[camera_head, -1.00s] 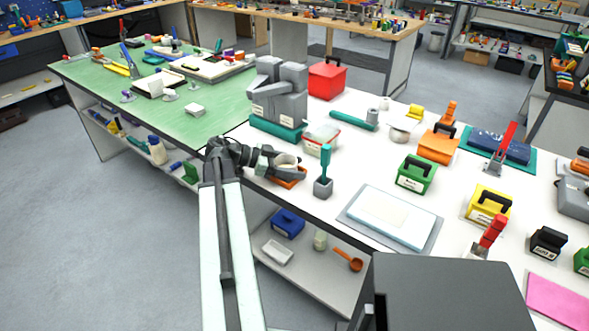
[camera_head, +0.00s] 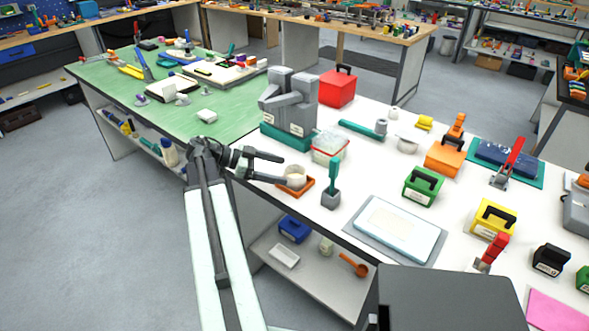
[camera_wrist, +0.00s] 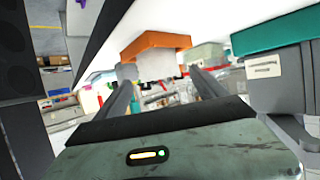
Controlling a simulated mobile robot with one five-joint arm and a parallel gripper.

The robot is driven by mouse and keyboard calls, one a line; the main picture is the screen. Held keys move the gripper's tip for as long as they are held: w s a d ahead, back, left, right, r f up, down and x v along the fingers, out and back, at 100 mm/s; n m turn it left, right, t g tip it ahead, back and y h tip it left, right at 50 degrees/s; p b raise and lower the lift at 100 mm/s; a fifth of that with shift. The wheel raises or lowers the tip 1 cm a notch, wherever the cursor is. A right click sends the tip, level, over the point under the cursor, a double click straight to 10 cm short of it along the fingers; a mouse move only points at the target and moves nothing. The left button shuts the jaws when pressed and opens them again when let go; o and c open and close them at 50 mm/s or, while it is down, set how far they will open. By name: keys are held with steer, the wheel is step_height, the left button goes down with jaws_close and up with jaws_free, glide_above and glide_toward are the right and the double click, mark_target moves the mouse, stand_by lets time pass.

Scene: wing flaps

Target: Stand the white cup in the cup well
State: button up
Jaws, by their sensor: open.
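The white cup (camera_head: 296,176) stands upright on the orange square holder (camera_head: 307,188), which looks like the cup well, near the table's front edge. In the wrist view the cup (camera_wrist: 157,66) shows against the orange holder (camera_wrist: 155,42), with the picture turned over. My gripper (camera_head: 284,169) is open, its two fingers apart and level, tips at the left side of the cup. In the wrist view the gripper (camera_wrist: 162,85) has a finger on each side, with the cup beyond, between the fingertips. Contact with the cup cannot be told. The cup's seat in the well is hidden.
A grey block with a teal handle (camera_head: 331,190) stands just right of the holder. Free floor lies left of my arm.

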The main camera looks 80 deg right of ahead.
steer(key=v, duration=0.3)
steer(key=shift+p, duration=0.3)
steer(key=shift+w+a+f, duration=0.1)
steer(key=shift+w, duration=0.15)
steer(key=w+a+f+n+t, duration=0.35)
steer(key=w+a+n, duration=0.25)
steer(key=w+a, duration=0.3)
steer(key=w+a+f+n+t+h, duration=0.15)
steer(key=w+a+f+n, duration=0.35)
steer(key=w, duration=0.6)
steer(key=w+a+f+n+t, duration=0.2)
steer(key=w+a+n+t, duration=0.2)
steer(key=w+a+n, duration=0.45)
steer(key=w+a+f+n+t+y, duration=0.1)
steer(key=w+a+n, duration=0.3)
steer(key=a, duration=0.7)
steer(key=w+a+f+n+t+y, duration=0.1)
steer(key=w+a+n, duration=0.3)
steer(key=a, duration=0.8)
steer(key=w+a+f+n+t+y, duration=0.1)
steer(key=w+a+f+n+y, duration=0.1)
steer(key=a, duration=1)
steer(key=w+n+y, duration=0.1)
steer(key=w+n, duration=0.1)
steer(key=n, duration=0.1)
steer(key=shift+t, duration=0.4)
